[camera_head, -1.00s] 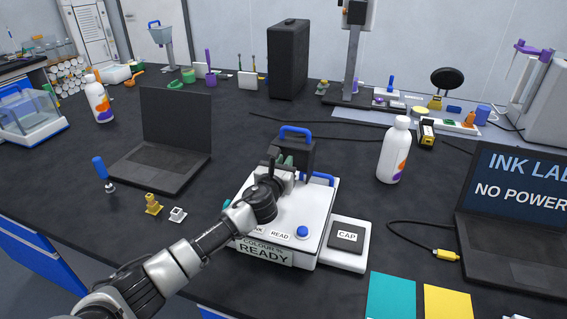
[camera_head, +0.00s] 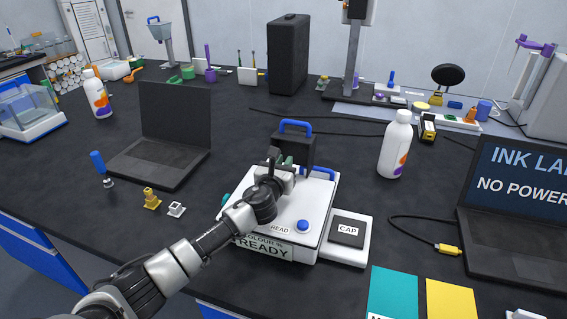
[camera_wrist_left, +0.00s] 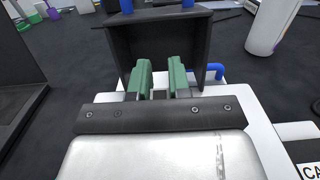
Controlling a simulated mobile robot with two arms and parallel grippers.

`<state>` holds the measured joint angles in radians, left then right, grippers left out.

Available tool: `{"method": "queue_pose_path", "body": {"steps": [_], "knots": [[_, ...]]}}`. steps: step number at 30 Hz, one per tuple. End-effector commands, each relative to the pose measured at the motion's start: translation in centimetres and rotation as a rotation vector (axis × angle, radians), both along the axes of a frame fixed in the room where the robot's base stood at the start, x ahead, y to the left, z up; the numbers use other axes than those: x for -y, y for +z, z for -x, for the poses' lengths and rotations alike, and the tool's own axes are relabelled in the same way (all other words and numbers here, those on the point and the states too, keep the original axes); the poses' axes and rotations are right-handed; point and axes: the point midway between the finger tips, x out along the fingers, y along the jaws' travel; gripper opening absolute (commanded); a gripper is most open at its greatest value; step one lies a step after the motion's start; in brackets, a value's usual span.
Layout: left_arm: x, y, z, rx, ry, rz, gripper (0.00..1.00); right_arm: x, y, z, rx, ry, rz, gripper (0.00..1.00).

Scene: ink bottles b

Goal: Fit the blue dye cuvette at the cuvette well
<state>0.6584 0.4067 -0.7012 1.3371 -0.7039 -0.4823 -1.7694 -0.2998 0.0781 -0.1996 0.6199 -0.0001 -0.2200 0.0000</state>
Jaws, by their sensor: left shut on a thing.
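The white reader box (camera_head: 318,222) stands mid-table, with a blue button and labels READ and READY on its front. Its black hood (camera_head: 308,150) with a blue handle stands up at the back and fills the upper middle of the left wrist view (camera_wrist_left: 203,40). My left gripper (camera_head: 280,164) is over the rear of the box, in front of the hood. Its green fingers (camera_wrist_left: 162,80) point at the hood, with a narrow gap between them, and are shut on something. I take that to be the blue dye cuvette, which I cannot make out. The cuvette well is hidden behind my gripper. My right gripper is not in view.
A white plate with a black CAP pad (camera_head: 348,233) adjoins the box on the right. A white bottle (camera_head: 395,145) stands behind it. A dark laptop (camera_head: 165,140) stands to the left, with small yellow and white fittings (camera_head: 152,199) in front. A cable (camera_head: 405,222) lies at right.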

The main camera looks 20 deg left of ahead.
Motion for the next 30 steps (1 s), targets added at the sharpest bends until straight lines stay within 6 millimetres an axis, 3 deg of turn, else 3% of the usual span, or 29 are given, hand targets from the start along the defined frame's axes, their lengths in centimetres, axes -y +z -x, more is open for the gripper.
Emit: {"method": "queue_pose_path", "body": {"steps": [20, 21, 24, 26, 30], "knots": [[0.0, -1.5, 0.0, -0.003, 0.000, 0.000, 0.00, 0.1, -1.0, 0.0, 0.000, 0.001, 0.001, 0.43], [0.0, -1.5, 0.0, -0.003, 0.000, 0.000, 0.23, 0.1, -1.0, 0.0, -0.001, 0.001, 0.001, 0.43], [0.0, -1.5, 0.0, -0.003, 0.000, 0.000, 0.38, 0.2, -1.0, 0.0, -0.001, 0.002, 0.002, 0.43], [0.0, -1.4, 0.0, -0.002, 0.000, 0.000, 0.47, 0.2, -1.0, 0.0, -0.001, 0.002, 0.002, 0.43], [0.0, -1.3, 0.0, -0.001, 0.000, 0.000, 0.48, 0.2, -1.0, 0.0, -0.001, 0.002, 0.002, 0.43]]}}
